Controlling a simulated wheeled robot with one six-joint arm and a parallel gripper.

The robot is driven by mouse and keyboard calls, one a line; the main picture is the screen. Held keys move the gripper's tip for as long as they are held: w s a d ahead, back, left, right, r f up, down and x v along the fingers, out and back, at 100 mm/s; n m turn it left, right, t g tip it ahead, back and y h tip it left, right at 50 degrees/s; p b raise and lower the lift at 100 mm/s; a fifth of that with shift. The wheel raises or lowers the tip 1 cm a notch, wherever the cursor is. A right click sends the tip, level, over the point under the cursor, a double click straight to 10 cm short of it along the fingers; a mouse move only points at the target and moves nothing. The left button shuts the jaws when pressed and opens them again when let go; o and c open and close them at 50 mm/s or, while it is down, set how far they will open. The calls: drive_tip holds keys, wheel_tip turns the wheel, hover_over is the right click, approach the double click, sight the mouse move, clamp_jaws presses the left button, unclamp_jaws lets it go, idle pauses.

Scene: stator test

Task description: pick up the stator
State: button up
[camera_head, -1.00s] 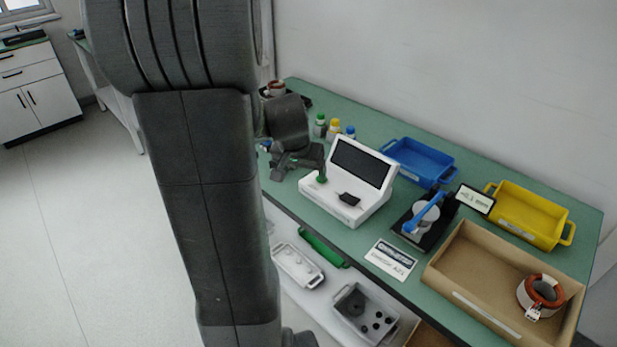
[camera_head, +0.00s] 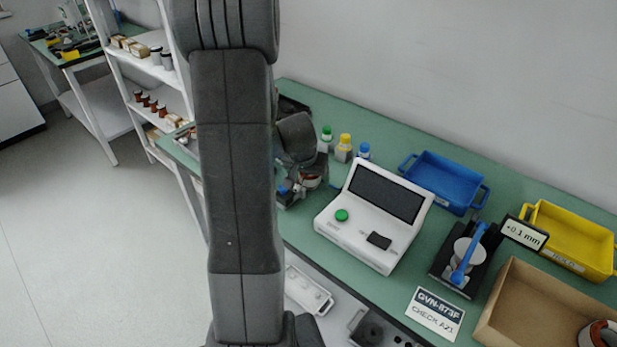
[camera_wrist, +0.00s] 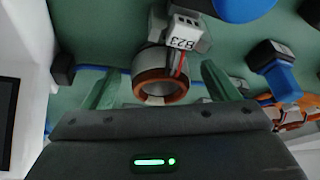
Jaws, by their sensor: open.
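A stator, a ring with a copper-brown rim and a grey core (camera_wrist: 160,88), lies on the green bench top in the wrist view. A white connector block (camera_wrist: 186,34) marked 823 and a red wire sit on its far side. My gripper (camera_wrist: 161,86) is open, with one finger on each side of the ring and gaps between. In the head view my gripper (camera_head: 292,192) is low over the bench left of the white device, and part of a reddish ring (camera_head: 312,181) shows beside it. Another copper-coloured stator (camera_head: 599,335) is in the cardboard box, cut off by the frame.
The white device with a screen (camera_head: 372,215) stands right of my gripper. Small capped bottles (camera_head: 344,148) stand just behind. A blue bin (camera_head: 446,182), a yellow bin (camera_head: 570,243), a black gauge stand (camera_head: 463,262) and the cardboard box (camera_head: 515,300) are farther right.

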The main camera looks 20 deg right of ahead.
drive_tip(key=shift+f, duration=0.15)
drive_tip(key=c, duration=1.3)
drive_tip(key=shift+w, duration=0.1)
